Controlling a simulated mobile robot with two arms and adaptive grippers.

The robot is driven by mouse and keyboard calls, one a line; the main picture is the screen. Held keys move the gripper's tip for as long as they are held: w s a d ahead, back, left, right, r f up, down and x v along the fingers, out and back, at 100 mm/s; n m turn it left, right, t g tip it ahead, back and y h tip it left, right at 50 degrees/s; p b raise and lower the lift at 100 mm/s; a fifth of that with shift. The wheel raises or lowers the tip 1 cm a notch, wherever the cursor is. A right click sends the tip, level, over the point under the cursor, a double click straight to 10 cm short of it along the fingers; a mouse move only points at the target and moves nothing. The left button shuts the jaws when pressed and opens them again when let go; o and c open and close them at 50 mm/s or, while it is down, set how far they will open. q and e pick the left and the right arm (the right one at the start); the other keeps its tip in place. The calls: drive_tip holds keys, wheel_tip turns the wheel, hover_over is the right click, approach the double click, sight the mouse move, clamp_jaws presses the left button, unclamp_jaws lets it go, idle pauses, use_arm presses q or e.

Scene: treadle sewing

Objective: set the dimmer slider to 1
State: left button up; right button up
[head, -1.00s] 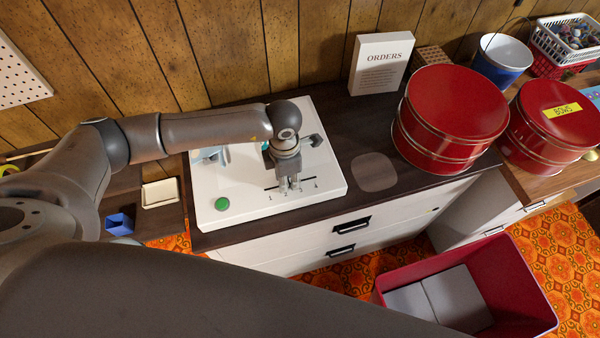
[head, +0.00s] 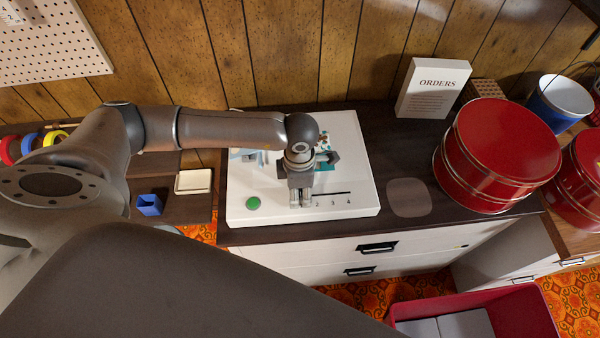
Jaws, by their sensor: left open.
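The white control panel (head: 268,199) lies on the dark cabinet top, with a green button (head: 253,203) at its front left. The dimmer's dark slot (head: 336,193) runs along the panel's front, with several small numbers below it; the 3 and 4 are readable. My left gripper (head: 300,205) points down over the left end of the slot. Its fingers are open and hide that end, its number and the slider knob. I cannot tell whether they touch the knob. My right gripper is not in view.
An ORDERS sign (head: 432,88) and a red round tin (head: 503,150) stand to the right. A blue cup (head: 149,204) and a cream tray (head: 193,182) are to the left. The cabinet top right of the panel is mostly clear.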

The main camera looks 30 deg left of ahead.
sight(300, 192)
use_arm(q)
drive_tip(key=shift+w+d+r, duration=0.1)
drive_tip(key=shift+r, duration=0.4)
wheel_tip(300, 192, up, 11)
idle(0.6)
